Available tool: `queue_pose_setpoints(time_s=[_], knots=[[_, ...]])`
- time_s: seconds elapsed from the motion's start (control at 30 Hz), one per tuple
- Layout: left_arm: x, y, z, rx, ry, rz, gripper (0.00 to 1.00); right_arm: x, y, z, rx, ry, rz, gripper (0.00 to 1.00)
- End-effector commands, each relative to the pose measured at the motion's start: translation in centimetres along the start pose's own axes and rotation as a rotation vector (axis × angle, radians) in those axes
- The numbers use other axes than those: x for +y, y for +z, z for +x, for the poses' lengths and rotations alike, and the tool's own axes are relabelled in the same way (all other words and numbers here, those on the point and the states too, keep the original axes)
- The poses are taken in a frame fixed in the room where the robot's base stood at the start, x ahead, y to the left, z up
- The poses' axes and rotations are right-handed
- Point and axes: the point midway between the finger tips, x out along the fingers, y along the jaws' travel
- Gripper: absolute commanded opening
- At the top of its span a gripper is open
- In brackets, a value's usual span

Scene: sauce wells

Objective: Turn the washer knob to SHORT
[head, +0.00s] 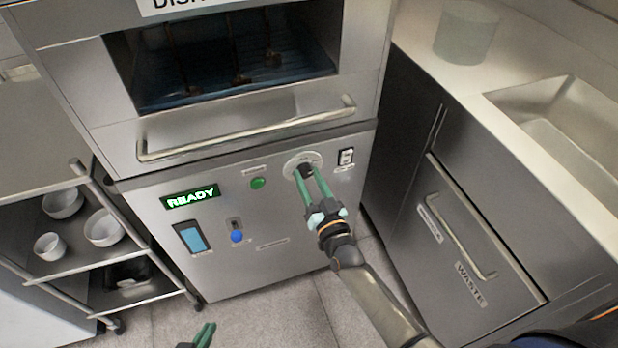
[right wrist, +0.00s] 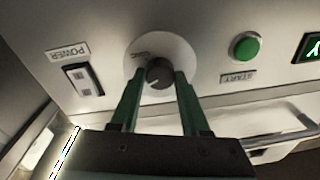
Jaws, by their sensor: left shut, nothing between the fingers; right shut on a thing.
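The washer knob (right wrist: 159,72) is a dark round knob on a pale round dial plate (right wrist: 170,45) of the washer's front panel. In the head view the plate (head: 290,165) is right of the green button. My right gripper (head: 305,174) reaches up to the knob. In the right wrist view its green fingers stand on either side of the knob, shut on it (right wrist: 160,82). A small pale mark shows on the knob's face. The dial lettering is too small to read, so the setting is unclear. My left gripper (head: 205,335) is shut and empty at the bottom edge, mostly cut off.
Near the knob are a green START button (head: 257,183), a POWER switch (head: 346,156) and a READY display (head: 190,197). The washer's door handle (head: 250,130) runs above the panel. A rack with white bowls (head: 103,228) stands left, a WASTE drawer (head: 480,250) right.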

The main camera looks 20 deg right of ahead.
Motion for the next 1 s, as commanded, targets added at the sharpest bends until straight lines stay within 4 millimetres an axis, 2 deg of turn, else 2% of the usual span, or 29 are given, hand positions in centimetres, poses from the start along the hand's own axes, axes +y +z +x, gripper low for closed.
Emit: queue_pose_setpoints(time_s=[0.13, 0.17, 0.4, 0.77, 0.87, 1.0], knots=[[0.0, 0.0, 0.0, 0.0, 0.0, 0.0, 0.0, 0.0, 0.0, 0.0, 0.0, 0.0, -0.001, 0.0], [0.0, 0.0, 0.0, 0.0, 0.0, 0.0, 0.0, 0.0, 0.0, 0.0, 0.0, 0.0, -0.001, 0.48], [0.0, 0.0, 0.0, -0.001, 0.0, 0.0, 0.0, 0.0, 0.0, 0.0, 0.0, 0.0, -0.001, 0.75], [0.0, 0.0, -0.1, -0.001, -0.001, -0.001, 0.0, 0.0, 0.1, -0.6, -0.002, 0.0, -0.002, 0.76], [0.0, -0.2, -0.2, -0.001, -0.001, -0.001, 0.0, 0.0, 0.0, -1.9, -0.003, 0.0, -0.002, 0.76], [0.0, -0.4, -0.5, -0.002, -0.001, -0.001, 0.0, 0.0, 0.0, -4.6, -0.004, 0.0, -0.001, 0.76]])
